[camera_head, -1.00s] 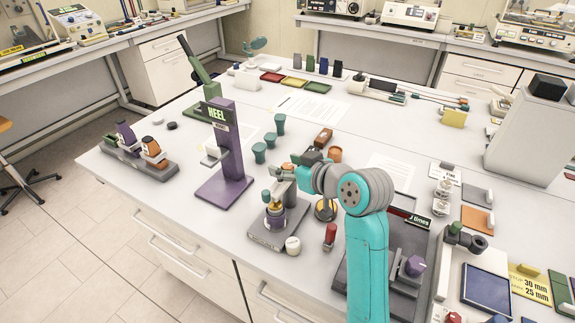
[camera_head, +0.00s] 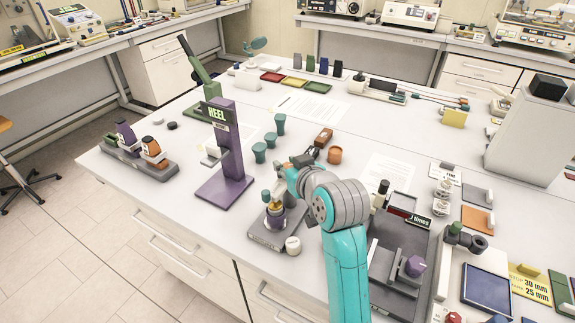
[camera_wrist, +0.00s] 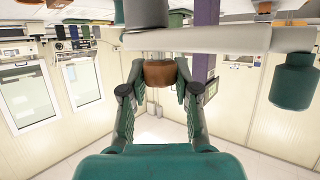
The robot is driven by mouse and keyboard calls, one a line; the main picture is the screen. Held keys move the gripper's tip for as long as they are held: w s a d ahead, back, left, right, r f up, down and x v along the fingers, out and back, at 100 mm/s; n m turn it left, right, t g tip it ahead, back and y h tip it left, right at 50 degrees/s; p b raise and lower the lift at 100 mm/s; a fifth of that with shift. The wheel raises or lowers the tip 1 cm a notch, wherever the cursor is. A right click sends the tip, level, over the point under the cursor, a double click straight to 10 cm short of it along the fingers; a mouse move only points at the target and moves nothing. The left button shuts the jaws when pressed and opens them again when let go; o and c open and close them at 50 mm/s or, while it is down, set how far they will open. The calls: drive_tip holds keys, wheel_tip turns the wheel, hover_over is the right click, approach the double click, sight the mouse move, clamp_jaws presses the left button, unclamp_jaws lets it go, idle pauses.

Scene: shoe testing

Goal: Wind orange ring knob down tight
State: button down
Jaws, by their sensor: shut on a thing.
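The orange-brown ring knob (camera_wrist: 158,75) sits between the green fingers of my gripper (camera_wrist: 157,84) in the wrist view, and the fingers are shut on its sides. It lies right beside a light grey bar (camera_wrist: 225,40). In the head view my gripper (camera_head: 281,184) is at the top of a small fixture with a dark grey base (camera_head: 268,238) and a purple cylinder (camera_head: 274,221). My gripper and wrist largely hide the ring knob there. How tight the knob is cannot be told.
The purple HEEL stand (camera_head: 225,150) rises left of the fixture.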

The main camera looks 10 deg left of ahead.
drive_tip(key=m+t+h, duration=0.2)
drive_tip(key=m+h, duration=0.2)
drive_tip(key=shift+a+h, duration=0.15)
drive_tip(key=shift+h, duration=0.25)
drive_tip(key=shift+m+h, duration=1.8)
drive_tip(key=shift+h, duration=0.1)
drive_tip(key=c, duration=0.8)
unclamp_jaws()
drive_tip(key=v, duration=1.2)
drive_tip(key=shift+s+a, duration=0.1)
